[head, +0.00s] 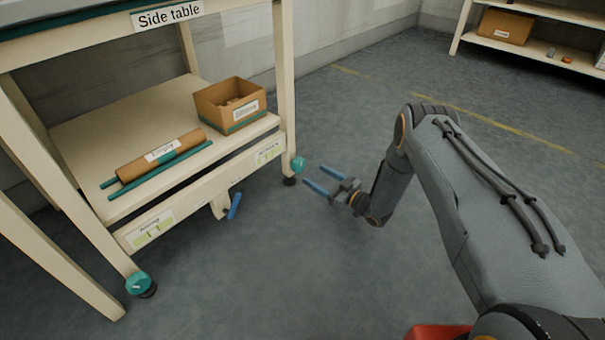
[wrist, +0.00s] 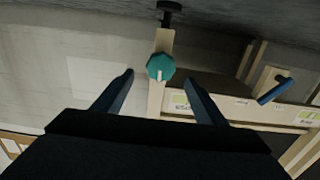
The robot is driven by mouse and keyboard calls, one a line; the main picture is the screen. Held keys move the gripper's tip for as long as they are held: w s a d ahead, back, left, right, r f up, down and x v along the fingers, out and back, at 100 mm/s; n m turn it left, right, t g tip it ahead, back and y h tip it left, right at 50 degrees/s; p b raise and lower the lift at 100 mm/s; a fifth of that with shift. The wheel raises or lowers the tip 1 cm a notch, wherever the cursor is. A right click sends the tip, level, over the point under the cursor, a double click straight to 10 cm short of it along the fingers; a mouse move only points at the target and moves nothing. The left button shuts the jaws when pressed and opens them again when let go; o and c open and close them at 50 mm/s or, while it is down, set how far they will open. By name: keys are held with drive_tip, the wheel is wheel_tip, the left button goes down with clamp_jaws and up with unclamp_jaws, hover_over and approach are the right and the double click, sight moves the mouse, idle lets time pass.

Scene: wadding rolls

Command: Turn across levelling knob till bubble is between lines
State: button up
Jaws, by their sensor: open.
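The side table (head: 165,118) has a teal knob (head: 298,165) low on its right leg and another teal knob (head: 138,284) on its near left leg. Green-marked level labels sit on the lower rail, one at the left (head: 152,226) and one at the right (head: 268,152). Their small print and bubbles are too small to read. My gripper (head: 313,174) is open and empty, just right of the right knob, fingers pointing at it. In the wrist view, which looks upside down, that knob (wrist: 160,66) shows beyond and between the open fingertips (wrist: 159,79), apparently apart from them.
A blue lever (head: 234,206) hangs below the lower rail, left of my gripper. The lower shelf carries a brown roll (head: 161,153), teal rods and a cardboard box (head: 230,105). Floor around my gripper is clear. Another shelf unit (head: 535,55) stands at the back right.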

sight(301, 167)
drive_tip(key=b+x, duration=0.3)
drive_tip(key=x, duration=0.4)
drive_tip(key=shift+w+a, duration=0.15)
drive_tip(key=shift+a, duration=0.15)
drive_tip(key=c, duration=1)
drive_tip(key=shift+c, duration=0.2)
